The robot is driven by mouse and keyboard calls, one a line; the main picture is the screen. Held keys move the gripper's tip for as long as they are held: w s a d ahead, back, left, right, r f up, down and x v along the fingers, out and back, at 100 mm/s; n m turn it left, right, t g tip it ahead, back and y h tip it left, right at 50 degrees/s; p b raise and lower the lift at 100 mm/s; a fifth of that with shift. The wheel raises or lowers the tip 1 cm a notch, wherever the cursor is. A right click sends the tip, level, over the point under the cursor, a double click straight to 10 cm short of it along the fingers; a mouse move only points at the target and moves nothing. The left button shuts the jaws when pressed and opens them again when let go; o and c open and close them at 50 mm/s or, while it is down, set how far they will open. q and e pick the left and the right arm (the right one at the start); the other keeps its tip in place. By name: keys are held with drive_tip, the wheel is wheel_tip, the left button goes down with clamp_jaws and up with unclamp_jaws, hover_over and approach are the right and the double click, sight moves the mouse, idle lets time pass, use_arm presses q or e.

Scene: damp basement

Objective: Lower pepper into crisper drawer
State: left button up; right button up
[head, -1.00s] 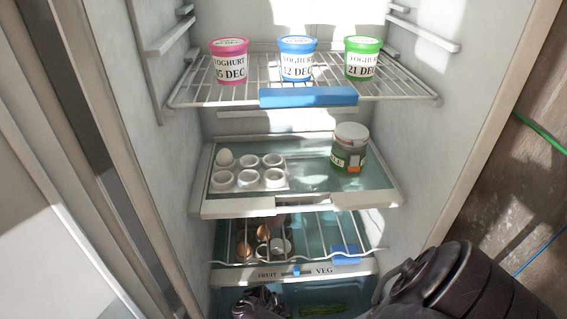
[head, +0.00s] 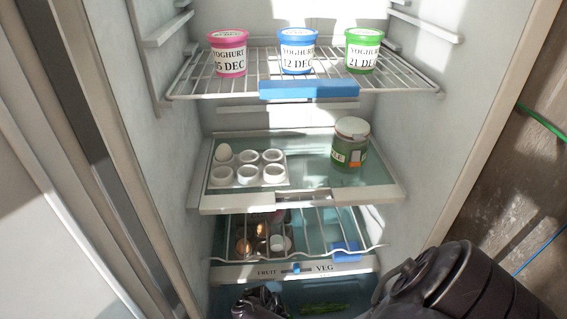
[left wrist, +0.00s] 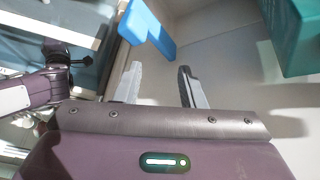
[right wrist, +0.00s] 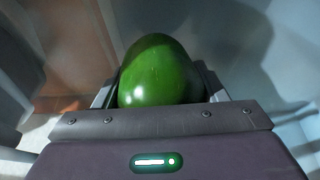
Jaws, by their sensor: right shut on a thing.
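A glossy dark-green pepper (right wrist: 160,72) sits between the fingers of my right gripper (right wrist: 158,88) in the right wrist view; the gripper is shut on it. In the head view, the crisper drawer (head: 350,294) is at the bottom, below the strip marked FRUIT and VEG (head: 294,271). Long green produce (head: 324,309) lies in it on the VEG side. The pepper does not show in the head view, so its height over the drawer cannot be told. My left gripper (left wrist: 158,78) is open and empty in the left wrist view.
Above the drawer are a wire rack (head: 318,247) with several eggs or jars under it, a glass shelf (head: 310,165) with an egg tray (head: 248,170) and a jar (head: 350,143), and a top rack with three yoghurt pots (head: 297,52). Fridge walls stand close on both sides.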

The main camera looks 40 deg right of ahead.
use_arm(q)
drive_tip(key=shift+f+b, duration=1.2)
drive_tip(key=shift+f, duration=0.05)
use_arm(e)
drive_tip(key=shift+f, duration=1.3)
drive_tip(key=o, duration=1.1)
drive_tip(key=shift+r, duration=0.1)
